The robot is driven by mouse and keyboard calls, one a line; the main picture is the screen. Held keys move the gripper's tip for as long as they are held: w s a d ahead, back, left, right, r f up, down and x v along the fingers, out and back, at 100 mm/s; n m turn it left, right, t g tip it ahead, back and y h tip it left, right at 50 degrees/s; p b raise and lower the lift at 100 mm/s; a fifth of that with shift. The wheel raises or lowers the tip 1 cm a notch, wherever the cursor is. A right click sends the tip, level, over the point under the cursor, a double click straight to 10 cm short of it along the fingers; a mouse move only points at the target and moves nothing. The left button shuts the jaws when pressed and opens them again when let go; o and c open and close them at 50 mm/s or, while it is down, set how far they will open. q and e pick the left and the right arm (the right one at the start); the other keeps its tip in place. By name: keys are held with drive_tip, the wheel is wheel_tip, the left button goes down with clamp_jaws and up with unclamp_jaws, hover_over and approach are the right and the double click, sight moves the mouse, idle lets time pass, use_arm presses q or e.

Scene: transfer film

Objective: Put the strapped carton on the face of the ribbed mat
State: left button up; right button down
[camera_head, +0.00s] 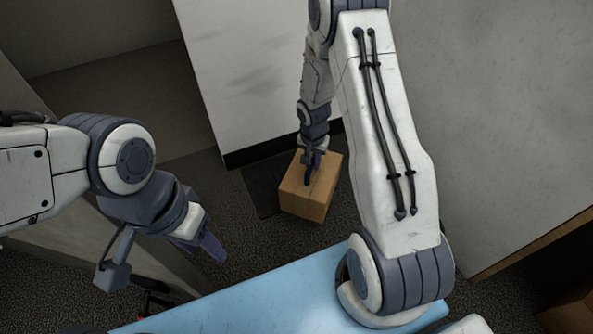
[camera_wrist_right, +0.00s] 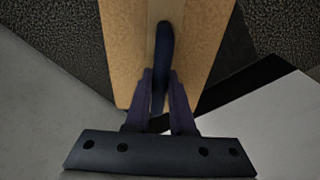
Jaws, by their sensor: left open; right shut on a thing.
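The strapped carton (camera_head: 318,202) is a tan box near the white panel's base. My right gripper (camera_head: 313,163) is at its top, shut on the dark raised strap or handle of the carton. In the right wrist view the carton (camera_wrist_right: 208,40) fills the upper middle, with the fingers (camera_wrist_right: 160,88) closed around the dark piece. The dark mat (camera_head: 259,191) lies on the floor beside the panel; the carton hides its right part. I cannot tell whether the carton touches it or hangs above. My left gripper (camera_head: 208,243) is open and empty, left of the carton.
A white panel (camera_head: 250,75) with a black base strip stands behind the mat. A grey wall or panel (camera_head: 520,120) rises at the right. A light blue surface (camera_head: 250,300) lies in front. Speckled dark floor (camera_head: 250,250) is clear between it and the mat.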

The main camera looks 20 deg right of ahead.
sight(296, 162)
drive_tip(key=w+a+f+b, duration=0.1)
drive_tip(key=w, duration=0.1)
drive_tip(key=w+a+f+b, duration=0.1)
drive_tip(key=w+f, duration=0.1)
drive_tip(key=shift+w+a, duration=0.1)
drive_tip(key=shift+a, duration=0.1)
drive_tip(key=shift+w+a+f+b, duration=0.25)
drive_tip(key=shift+w+a+b, duration=0.05)
drive_tip(key=shift+w, duration=0.15)
drive_tip(key=shift+f+b, duration=1.55)
drive_tip(key=shift+f, duration=0.4)
drive_tip(key=shift+f, duration=0.15)
drive_tip(key=c, duration=0.8)
unclamp_jaws()
drive_tip(key=shift+o, duration=0.2)
